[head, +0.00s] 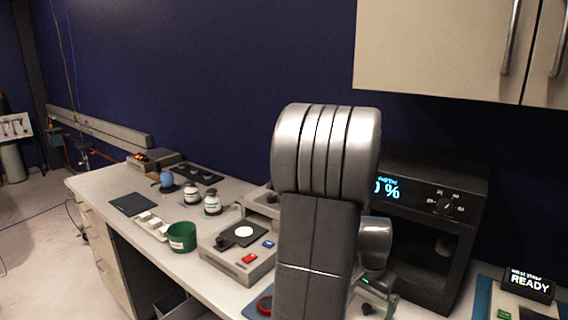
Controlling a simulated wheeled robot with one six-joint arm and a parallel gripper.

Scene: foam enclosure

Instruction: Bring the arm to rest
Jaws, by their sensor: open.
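My arm stands folded upright in the middle of the head view, its large silver joint (327,150) high and close to the camera. A smaller silver wrist joint (375,238) shows to the right of the dark arm link. My gripper (378,305) points down below that wrist, low in the picture in front of the black oven. It is small, dark and partly cut off by the link and the frame edge. It is open, and I see nothing held in it.
A grey device (238,252) with red and blue buttons, a green cup (182,237) and two small jars (212,204) stand on the counter to the left. A black oven (436,235) stands close behind the arm. A cabinet (440,45) hangs above. A READY display (528,284) is at right.

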